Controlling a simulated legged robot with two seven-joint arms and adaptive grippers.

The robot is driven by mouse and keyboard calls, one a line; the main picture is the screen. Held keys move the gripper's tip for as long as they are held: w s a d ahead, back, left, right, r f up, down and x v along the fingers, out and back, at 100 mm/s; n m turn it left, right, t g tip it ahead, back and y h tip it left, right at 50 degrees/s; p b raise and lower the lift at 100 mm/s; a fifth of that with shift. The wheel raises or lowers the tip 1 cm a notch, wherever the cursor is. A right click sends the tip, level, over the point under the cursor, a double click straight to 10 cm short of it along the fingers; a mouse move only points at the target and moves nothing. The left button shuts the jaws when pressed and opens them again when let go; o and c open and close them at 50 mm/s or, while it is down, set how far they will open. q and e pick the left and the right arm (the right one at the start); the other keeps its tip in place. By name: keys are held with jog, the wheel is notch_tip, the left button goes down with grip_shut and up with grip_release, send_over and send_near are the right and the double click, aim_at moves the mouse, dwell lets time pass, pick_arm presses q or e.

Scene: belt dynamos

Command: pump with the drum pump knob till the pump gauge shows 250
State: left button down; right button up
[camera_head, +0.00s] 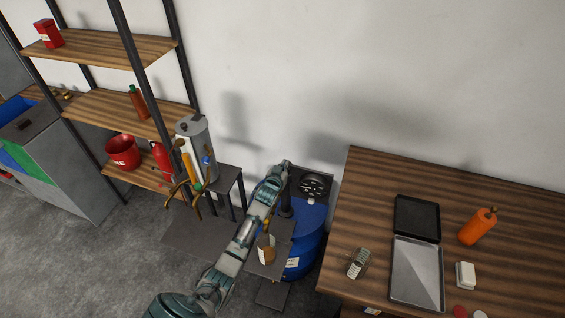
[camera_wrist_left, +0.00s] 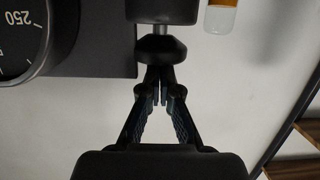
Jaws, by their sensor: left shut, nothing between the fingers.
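The blue drum (camera_head: 305,240) stands on the floor left of the wooden table. The black pump gauge (camera_head: 313,185) sits above it on a dark panel. Part of its dial shows in the left wrist view (camera_wrist_left: 22,38) with the mark 250; the needle cannot be read. The dark drum pump knob (camera_wrist_left: 168,47) is on a thin metal rod. My left gripper (camera_wrist_left: 160,95) is shut and empty, its fingertips right at the knob's edge in that view; I cannot tell if they touch. In the head view my left gripper (camera_head: 285,166) is left of the gauge.
The wooden table (camera_head: 380,190) on the right holds a tray (camera_head: 417,275), an orange bottle (camera_head: 477,226) and smaller items. A small stand (camera_head: 277,262) with a brown container is before the drum. A shelf (camera_head: 100,48) and a grey cylinder (camera_head: 192,140) are left.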

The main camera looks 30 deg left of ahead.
pick_arm(q)
notch_tip(320, 180, up, 4)
jog(key=p, duration=0.3)
jog(key=shift+w+a+p, duration=0.1)
jog(key=shift+a+p, duration=0.05)
jog(key=shift+p, duration=0.2)
jog(key=v, duration=1)
jog(key=shift+b, duration=0.45)
